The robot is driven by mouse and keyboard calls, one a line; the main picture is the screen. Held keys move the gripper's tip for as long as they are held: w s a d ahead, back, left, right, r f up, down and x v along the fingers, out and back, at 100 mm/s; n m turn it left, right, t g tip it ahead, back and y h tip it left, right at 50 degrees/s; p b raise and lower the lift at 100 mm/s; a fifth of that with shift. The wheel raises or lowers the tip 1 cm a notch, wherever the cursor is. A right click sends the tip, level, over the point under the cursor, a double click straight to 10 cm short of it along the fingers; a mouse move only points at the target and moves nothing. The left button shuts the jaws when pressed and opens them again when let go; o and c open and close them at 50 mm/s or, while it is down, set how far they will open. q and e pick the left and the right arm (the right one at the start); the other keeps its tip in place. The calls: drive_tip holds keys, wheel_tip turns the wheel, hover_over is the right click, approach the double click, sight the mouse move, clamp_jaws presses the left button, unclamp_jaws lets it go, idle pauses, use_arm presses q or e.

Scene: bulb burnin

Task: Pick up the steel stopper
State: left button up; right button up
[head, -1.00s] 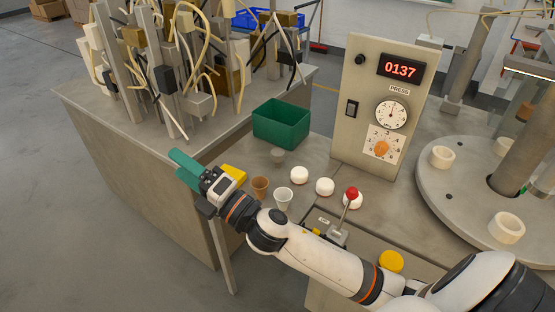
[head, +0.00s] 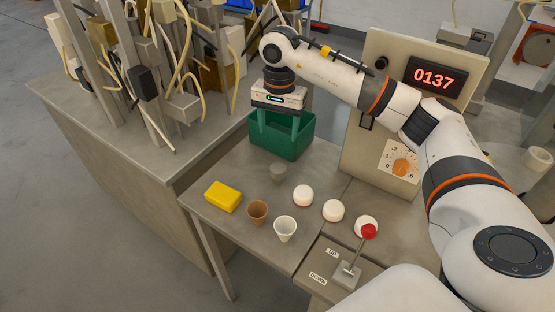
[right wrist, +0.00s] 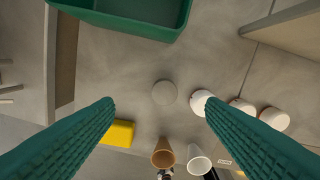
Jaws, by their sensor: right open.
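The steel stopper (head: 278,173) is a small grey round piece standing on the grey table in front of the green bin. In the right wrist view the stopper (right wrist: 165,92) lies between the two green fingers and beyond their tips, with bare table around it. My right gripper (head: 275,134) is open and empty, pointing down above the table in front of the green bin. Its fingers also show in the right wrist view (right wrist: 159,104). It does not touch the stopper. My left gripper is not in view.
The green bin (head: 302,143) stands behind the stopper. A yellow block (head: 223,196), a brown cup (head: 257,212), a white cup (head: 285,229) and white round pieces (head: 333,210) stand nearer. A red-knobbed lever (head: 369,231) and a panel (head: 375,155) are to the right.

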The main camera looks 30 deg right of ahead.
sight(278, 168)
drive_tip(key=f, duration=0.1)
drive_tip(key=s+f, duration=0.1)
drive_tip(key=f+p, duration=0.1)
drive_tip(key=shift+s+a+f, duration=0.2)
drive_tip(key=shift+a+f, duration=0.05)
drive_tip(key=shift+a, duration=0.15)
drive_tip(key=shift+w+f, duration=0.2)
drive_tip(key=shift+f, duration=0.85)
drive_tip(key=shift+d+f+p, duration=0.1)
drive_tip(key=shift+f+p, duration=0.2)
drive_tip(key=f, duration=0.1)
drive_tip(key=f+p, duration=0.1)
drive_tip(key=f, duration=0.2)
drive_tip(key=shift+s+a+f+p, duration=0.1)
drive_tip(key=shift+s+a+p, duration=0.15)
drive_tip(key=shift+p, duration=0.15)
drive_tip(key=shift+d+f, duration=0.1)
drive_tip(key=shift+f, duration=0.3)
drive_tip(key=shift+c, duration=0.3)
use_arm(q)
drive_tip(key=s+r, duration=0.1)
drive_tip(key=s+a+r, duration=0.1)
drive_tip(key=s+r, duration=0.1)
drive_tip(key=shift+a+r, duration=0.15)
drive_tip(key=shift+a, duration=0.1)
use_arm(e)
drive_tip(key=c, duration=1.1)
